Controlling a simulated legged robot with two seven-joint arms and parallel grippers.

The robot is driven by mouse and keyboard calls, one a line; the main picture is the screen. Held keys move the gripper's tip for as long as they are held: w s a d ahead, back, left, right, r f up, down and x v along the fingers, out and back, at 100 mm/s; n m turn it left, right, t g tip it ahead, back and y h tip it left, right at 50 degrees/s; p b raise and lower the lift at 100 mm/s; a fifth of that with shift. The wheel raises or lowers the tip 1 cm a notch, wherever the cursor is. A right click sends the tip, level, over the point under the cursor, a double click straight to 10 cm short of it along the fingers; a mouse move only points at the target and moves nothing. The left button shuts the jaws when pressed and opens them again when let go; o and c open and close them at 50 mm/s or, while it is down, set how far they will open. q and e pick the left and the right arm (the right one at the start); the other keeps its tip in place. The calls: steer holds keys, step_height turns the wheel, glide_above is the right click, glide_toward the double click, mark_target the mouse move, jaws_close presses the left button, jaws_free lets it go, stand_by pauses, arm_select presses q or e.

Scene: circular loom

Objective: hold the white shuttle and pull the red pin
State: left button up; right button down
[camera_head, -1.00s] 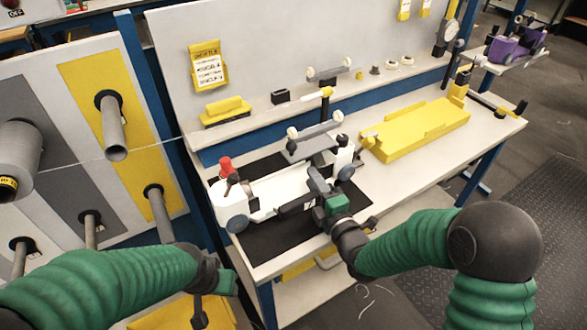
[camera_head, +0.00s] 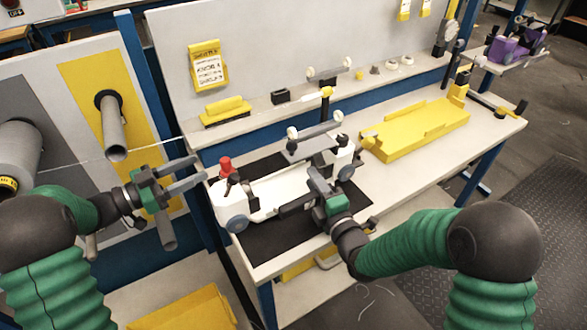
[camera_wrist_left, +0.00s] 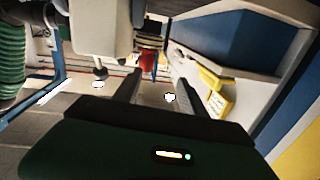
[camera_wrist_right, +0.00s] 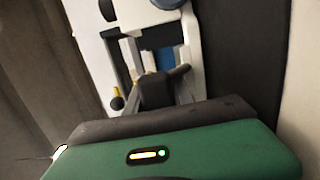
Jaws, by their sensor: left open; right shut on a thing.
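The white shuttle (camera_head: 268,192) lies on the black mat (camera_head: 262,238) at the bench's near left end. The right wrist view shows the white shuttle body (camera_wrist_right: 140,14) beyond the fingers, which partly hide the grip. My left gripper (camera_head: 202,172) is open and empty, just left of the red pin, apart from it. In the left wrist view the red pin (camera_wrist_left: 148,64) shows beyond and between the fingers.
A yellow tray (camera_head: 420,130) lies on the bench to the right. Grey spools on a panel (camera_head: 112,130) are close to my left arm. A thin thread runs from the panel towards the bench.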

mark_target(227, 168)
arm_select(q)
steer(key=w+d+g+h, duration=0.1)
steer(key=w+d, duration=0.4)
steer(key=d, duration=0.5)
steer(key=shift+w+r+m, duration=0.15)
steer(key=shift+m, duration=0.15)
steer(key=shift+d, duration=0.1)
jaws_close()
stand_by(1.1)
